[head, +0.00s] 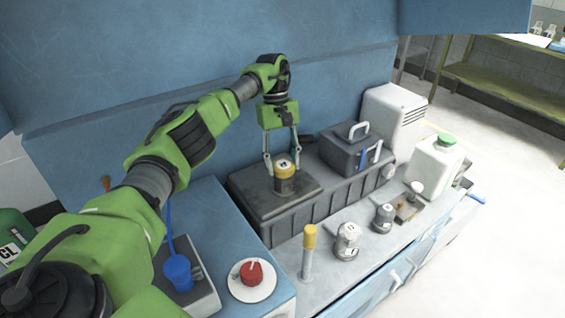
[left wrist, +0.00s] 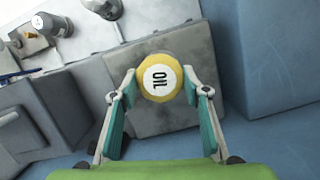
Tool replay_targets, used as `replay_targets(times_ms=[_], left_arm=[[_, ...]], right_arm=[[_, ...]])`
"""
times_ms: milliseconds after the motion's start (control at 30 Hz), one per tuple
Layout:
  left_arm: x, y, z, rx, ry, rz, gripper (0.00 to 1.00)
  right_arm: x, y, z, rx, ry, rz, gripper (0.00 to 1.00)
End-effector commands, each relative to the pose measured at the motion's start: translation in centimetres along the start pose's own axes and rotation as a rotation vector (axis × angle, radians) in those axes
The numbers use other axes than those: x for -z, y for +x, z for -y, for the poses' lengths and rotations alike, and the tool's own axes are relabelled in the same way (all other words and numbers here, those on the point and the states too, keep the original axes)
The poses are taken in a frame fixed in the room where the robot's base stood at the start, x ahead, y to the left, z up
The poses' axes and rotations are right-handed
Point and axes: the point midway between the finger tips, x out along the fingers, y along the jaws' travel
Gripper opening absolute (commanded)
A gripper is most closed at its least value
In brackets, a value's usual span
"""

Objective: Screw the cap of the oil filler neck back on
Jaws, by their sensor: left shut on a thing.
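My left gripper (head: 283,164) points down from above with one finger on each side of the cap. In the left wrist view its fingertips (left wrist: 159,78) are shut on the cap's rim. The cap hides the top of the neck, so I cannot tell how far the threads are engaged. My right gripper is not in view.
A grey box with a handle (head: 347,148) stands right of the neck. A yellow-topped post (head: 308,250), grey caps (head: 347,241) and a white jug (head: 434,163) stand along the front ledge. A red knob (head: 251,273) is at the lower left. The blue wall is close behind.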

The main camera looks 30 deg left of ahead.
Motion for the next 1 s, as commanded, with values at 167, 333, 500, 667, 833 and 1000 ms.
replay_targets(times_ms=[167, 333, 500, 667, 833, 1000], left_arm=[[-0.08, 0.12, -0.14, 0.019, 0.066, 0.001, 0.22], [-0.10, 0.17, -0.26, 0.075, 0.269, 0.003, 0.22], [-0.09, 0.16, -0.23, 0.114, 0.411, 0.005, 0.22], [-0.08, 0.16, -0.19, 0.120, 0.436, 0.006, 0.22], [-0.08, 0.17, -0.18, 0.120, 0.434, 0.006, 0.55], [-0.06, 0.13, -0.19, 0.119, 0.433, 0.005, 0.62]], right_arm=[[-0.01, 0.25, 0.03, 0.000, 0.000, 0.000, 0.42], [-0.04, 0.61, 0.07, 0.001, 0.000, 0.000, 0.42], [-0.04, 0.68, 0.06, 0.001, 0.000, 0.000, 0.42], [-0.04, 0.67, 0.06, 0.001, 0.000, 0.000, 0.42], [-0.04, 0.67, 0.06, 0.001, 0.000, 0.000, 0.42], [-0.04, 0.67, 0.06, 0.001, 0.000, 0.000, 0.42]])
